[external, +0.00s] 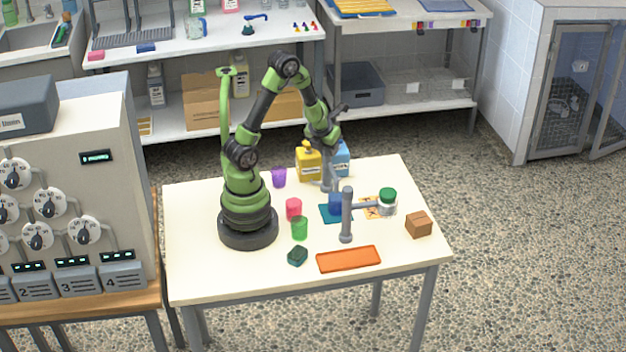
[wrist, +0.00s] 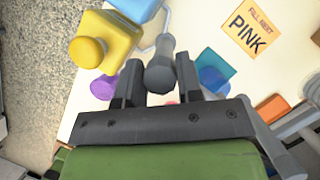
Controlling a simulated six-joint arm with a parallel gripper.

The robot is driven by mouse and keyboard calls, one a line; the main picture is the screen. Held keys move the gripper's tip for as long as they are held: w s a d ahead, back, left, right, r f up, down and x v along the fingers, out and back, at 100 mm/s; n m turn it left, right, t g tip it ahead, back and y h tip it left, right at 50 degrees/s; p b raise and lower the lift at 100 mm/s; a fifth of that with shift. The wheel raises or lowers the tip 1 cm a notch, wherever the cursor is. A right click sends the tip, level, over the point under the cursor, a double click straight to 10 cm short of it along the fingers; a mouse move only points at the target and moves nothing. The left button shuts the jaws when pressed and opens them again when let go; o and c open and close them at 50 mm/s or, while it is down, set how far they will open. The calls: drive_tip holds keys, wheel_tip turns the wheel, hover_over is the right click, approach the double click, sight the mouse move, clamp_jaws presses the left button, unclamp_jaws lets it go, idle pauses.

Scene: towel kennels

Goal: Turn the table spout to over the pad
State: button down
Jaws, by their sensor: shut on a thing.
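The grey table spout (wrist: 161,72) stands between my fingers in the wrist view, near the yellow bottle. My gripper (wrist: 159,84) is shut on it. In the external view my gripper (external: 327,150) points down at the back of the table, with the grey spout (external: 327,184) below it, partly hidden. The teal pad (external: 327,218) lies in front of the spout, with a blue cup (external: 336,203) on it. The pad also shows in the wrist view (wrist: 208,60), to the right of my fingers. Which way the spout's outlet points is hard to tell.
Yellow (external: 307,164) and blue (external: 342,158) containers stand close behind my gripper. A "PINK" card (wrist: 246,34), brown box (external: 418,225) and orange tray (external: 348,259) lie around.

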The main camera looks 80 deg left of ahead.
idle(0.4)
drive_tip(key=c, duration=0.8)
unclamp_jaws()
drive_tip(key=shift+r, duration=0.15)
drive_tip(key=shift+v, duration=1.6)
wheel_tip(320, 180, up, 6)
drive_tip(key=shift+w+a+r, duration=0.1)
drive_tip(key=shift+r, duration=0.2)
